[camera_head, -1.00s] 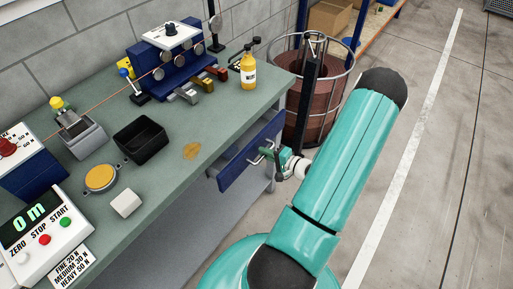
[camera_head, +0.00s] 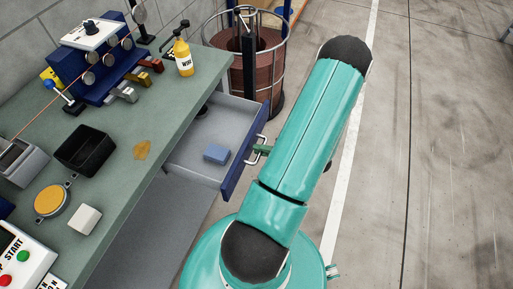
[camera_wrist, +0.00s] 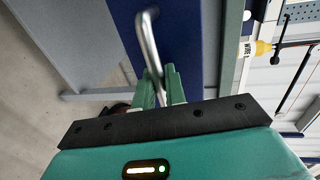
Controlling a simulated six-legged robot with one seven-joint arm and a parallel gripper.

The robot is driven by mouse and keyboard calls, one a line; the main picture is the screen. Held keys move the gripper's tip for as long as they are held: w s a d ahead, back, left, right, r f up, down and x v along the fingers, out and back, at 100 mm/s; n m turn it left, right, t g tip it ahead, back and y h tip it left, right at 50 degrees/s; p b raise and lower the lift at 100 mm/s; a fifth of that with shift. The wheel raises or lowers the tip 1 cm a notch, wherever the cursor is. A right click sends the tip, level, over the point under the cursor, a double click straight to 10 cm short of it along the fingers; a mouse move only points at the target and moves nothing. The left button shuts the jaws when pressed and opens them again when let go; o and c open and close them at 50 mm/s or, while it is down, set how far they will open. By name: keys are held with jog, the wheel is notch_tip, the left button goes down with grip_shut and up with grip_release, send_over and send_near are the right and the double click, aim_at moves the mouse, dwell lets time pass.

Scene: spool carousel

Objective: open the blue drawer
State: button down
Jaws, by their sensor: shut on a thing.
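The blue drawer (camera_head: 236,169) under the workbench is pulled well out in the head view. Its grey inside shows, with a small blue block (camera_head: 216,153) lying in it. My gripper (camera_head: 262,149) is at the drawer front, partly hidden behind my teal arm. In the wrist view my gripper (camera_wrist: 158,85) has its green fingers shut on the silver bar handle (camera_wrist: 147,38). The blue drawer front (camera_wrist: 178,48) fills the space behind the handle.
The green workbench (camera_head: 125,180) holds a black bin (camera_head: 84,151), a yellow bottle (camera_head: 183,56), an orange-topped round dish (camera_head: 51,200) and a white block (camera_head: 85,219). A wire-caged drum (camera_head: 262,75) stands behind the drawer. Open floor lies to the right.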

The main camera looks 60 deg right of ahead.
jog(key=c, duration=1.5)
grip_release()
jog(key=shift+c, duration=0.2)
jog(key=shift+s, duration=0.1)
jog(key=v, duration=1.3)
jog(key=shift+s, duration=0.3)
jog(key=shift+r, duration=0.15)
